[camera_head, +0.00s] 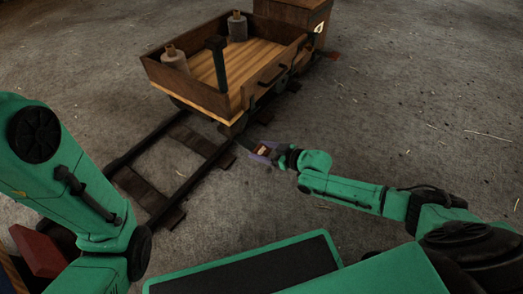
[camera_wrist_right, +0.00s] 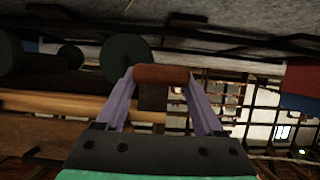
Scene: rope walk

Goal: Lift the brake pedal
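The brake pedal (camera_wrist_right: 160,74) is a reddish-brown bar in the right wrist view, and it spans the gap between the purple fingertips. My right gripper (camera_wrist_right: 160,80) has one finger at each end of the bar, and both fingers look to touch it. In the head view my right gripper (camera_head: 264,152) is low beside the near right corner of the wooden rail cart (camera_head: 190,95). The pedal is small and partly covered by the fingers there. My left arm enters at the left, but its gripper is out of view.
The cart stands on a track (camera_head: 180,190) and carries spools (camera_head: 237,27) and a dark upright lever (camera_head: 218,62). A wooden box (camera_head: 292,12) is behind it. A red block (camera_head: 38,252) lies at the lower left. The concrete floor (camera_head: 430,90) at right is clear.

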